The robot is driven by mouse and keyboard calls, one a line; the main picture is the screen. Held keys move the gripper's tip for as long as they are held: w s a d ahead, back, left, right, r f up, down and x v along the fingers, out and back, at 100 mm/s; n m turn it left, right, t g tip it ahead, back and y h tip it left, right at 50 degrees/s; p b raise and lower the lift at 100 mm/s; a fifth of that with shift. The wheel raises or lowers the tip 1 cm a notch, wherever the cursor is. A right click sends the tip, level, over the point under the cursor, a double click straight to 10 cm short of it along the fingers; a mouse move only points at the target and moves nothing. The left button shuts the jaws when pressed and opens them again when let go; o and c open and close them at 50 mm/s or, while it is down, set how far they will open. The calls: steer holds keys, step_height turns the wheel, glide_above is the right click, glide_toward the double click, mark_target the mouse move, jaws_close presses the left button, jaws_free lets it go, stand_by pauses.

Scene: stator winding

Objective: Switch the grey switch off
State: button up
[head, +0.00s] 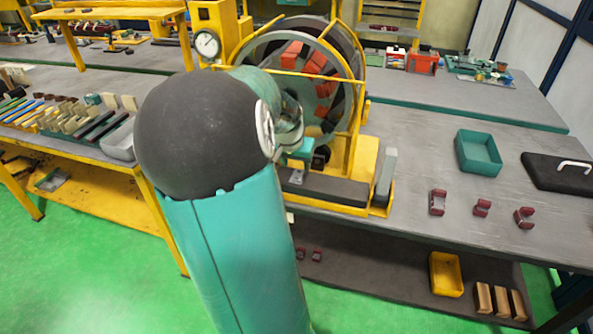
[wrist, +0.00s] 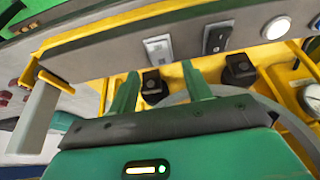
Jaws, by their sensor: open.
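The grey switch (wrist: 158,49) is a light grey rocker on a grey panel (wrist: 110,54) in the wrist view. A black switch (wrist: 216,37) and a round white button (wrist: 277,27) sit to its right on the same panel. My gripper (wrist: 160,80) is open, with its two teal fingers apart and nothing between them. The fingertips lie just below the grey switch in the picture, one on each side of it; I cannot tell whether they touch the panel. In the head view my arm hides the switches, and only a teal part of my gripper (head: 300,150) shows.
The yellow winding machine (head: 357,150) with its large ring stands behind my gripper on the grey workbench (head: 450,160). A teal tray (head: 478,152) and several small dark red parts lie on the right. A grey lever (wrist: 38,112) sticks out left of the panel.

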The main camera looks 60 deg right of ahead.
mark_target(298, 174)
steer(key=x, duration=0.5)
steer(key=shift+a, duration=0.1)
steer(key=shift+c, duration=0.4)
steer(key=c, duration=0.9)
steer(key=shift+d+r+y, duration=0.1)
steer(key=shift+d+y, duration=0.25)
steer(key=shift+y, duration=0.65)
steer(key=shift+w+g+y, duration=0.1)
steer(key=shift+g+y, duration=0.2)
steer(key=shift+y, duration=0.4)
steer(key=o, duration=1)
steer(key=shift+r, duration=0.1)
